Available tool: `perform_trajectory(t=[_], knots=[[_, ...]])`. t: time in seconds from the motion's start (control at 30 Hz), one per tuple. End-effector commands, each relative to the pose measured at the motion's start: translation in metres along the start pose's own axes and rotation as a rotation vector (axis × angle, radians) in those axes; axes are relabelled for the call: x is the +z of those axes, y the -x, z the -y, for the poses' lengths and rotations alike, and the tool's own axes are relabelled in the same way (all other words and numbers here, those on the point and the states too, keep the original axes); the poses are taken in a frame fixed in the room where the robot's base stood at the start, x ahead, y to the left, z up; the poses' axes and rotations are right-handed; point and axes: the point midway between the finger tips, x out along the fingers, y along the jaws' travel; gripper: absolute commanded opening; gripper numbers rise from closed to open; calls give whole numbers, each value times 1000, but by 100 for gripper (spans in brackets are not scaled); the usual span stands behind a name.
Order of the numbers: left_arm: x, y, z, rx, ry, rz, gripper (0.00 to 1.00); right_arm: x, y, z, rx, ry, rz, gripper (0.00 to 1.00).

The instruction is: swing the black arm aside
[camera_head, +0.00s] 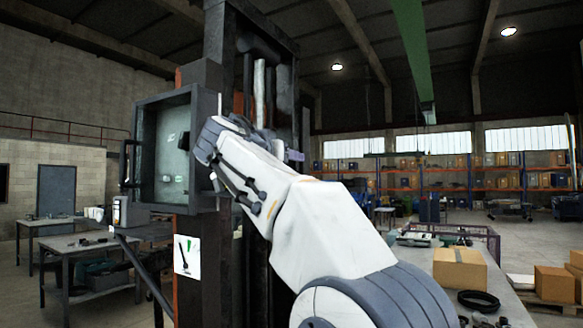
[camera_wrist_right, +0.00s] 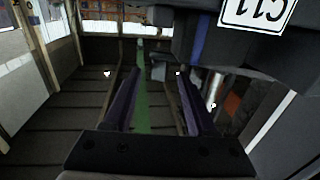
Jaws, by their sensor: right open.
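A dark diagonal bar (camera_head: 142,268) runs from a small grey-white fitting (camera_head: 117,211) down to the column; it may be the black arm, but I cannot tell for sure. My right arm reaches up in front of the dark column (camera_head: 214,50) and hides part of it. In the head view my right gripper is mostly hidden behind my own arm. In the right wrist view my right gripper (camera_wrist_right: 158,72) is open, with its two purple fingers apart. I see nothing clearly held between them. My left gripper is not in view.
An open-fronted grey cabinet (camera_head: 150,97) is on the column, above a white sign with a lever drawing (camera_head: 187,257). A work table (camera_head: 75,250) stands at left. A cardboard box (camera_head: 459,269) is on a bench at right. A "C11" plate (camera_wrist_right: 257,11) shows at top right in the wrist view.

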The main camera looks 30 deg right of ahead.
Motion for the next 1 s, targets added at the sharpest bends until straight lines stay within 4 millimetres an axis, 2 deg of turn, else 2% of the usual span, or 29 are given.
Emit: perform_trajectory(t=[0.03,0.2,0.3,0.43,0.67,0.7,0.83,0.87,1.0], knots=[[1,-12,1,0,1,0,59,6,12,1,-6,-2,0,57],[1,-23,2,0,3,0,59,4,43,0,-4,-1,-1,57],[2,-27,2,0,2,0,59,2,55,0,-3,-1,0,57],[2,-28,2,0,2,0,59,1,62,0,0,2,0,57],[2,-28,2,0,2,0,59,0,63,-1,1,2,0,57],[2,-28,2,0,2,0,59,0,63,-1,1,2,0,54],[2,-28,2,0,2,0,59,-6,58,-3,-7,9,-28,4],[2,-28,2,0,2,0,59,-11,55,-5,-13,14,-47,0],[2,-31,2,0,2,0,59,-50,34,-18,-65,87,-218,0]])
